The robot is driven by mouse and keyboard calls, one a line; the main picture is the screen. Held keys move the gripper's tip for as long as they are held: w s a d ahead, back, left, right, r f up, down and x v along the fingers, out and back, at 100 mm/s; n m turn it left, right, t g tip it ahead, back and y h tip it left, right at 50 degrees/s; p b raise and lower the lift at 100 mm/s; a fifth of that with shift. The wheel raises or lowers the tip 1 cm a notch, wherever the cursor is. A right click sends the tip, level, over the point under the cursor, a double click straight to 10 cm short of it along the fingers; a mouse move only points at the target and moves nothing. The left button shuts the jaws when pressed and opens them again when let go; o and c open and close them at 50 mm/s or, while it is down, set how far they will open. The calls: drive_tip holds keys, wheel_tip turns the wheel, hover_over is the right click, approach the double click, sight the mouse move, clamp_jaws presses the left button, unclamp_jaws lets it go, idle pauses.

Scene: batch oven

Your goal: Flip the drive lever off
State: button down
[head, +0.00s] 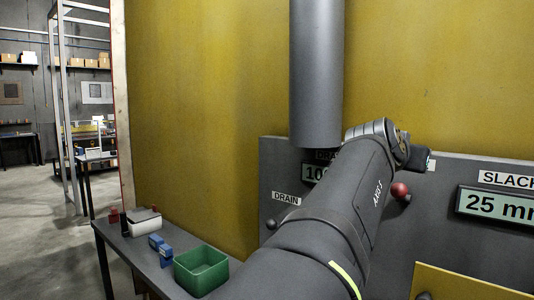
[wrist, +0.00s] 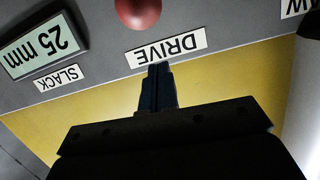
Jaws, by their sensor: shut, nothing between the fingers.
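The drive lever shows as a red ball knob (head: 399,190) on the grey panel in the head view, just below my wrist. In the wrist view, which is upside down, the red knob (wrist: 138,12) is at the top edge, cut off by the frame. The white DRIVE label (wrist: 166,47) lies between the knob and my gripper. My gripper (wrist: 158,68) is shut and empty, its tips pointing at the label and apart from the knob in the picture. Whether the tips touch the panel I cannot tell. My arm mostly hides the gripper in the head view.
The SLACK display (head: 500,205) reading 25 mm is right of the knob. A DRAIN label (head: 286,198) and a partly hidden display are left of my arm. A grey vertical pipe (head: 316,75) stands above. A green bin (head: 201,268) sits on a side table.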

sight(400, 185)
drive_tip(key=shift+w+d+f, duration=0.3)
drive_tip(key=shift+w+d, duration=0.1)
drive_tip(key=shift+d, duration=0.05)
drive_tip(key=shift+s+a+f, duration=0.25)
drive_tip(key=shift+a+f, duration=0.1)
drive_tip(key=shift+f, duration=0.15)
drive_tip(key=shift+s+a+f, duration=0.25)
drive_tip(key=shift+a+f, duration=0.1)
drive_tip(key=shift+f, duration=0.4)
drive_tip(key=shift+s+a+f, duration=0.15)
drive_tip(key=shift+a+f, duration=0.05)
drive_tip(key=shift+f, duration=0.1)
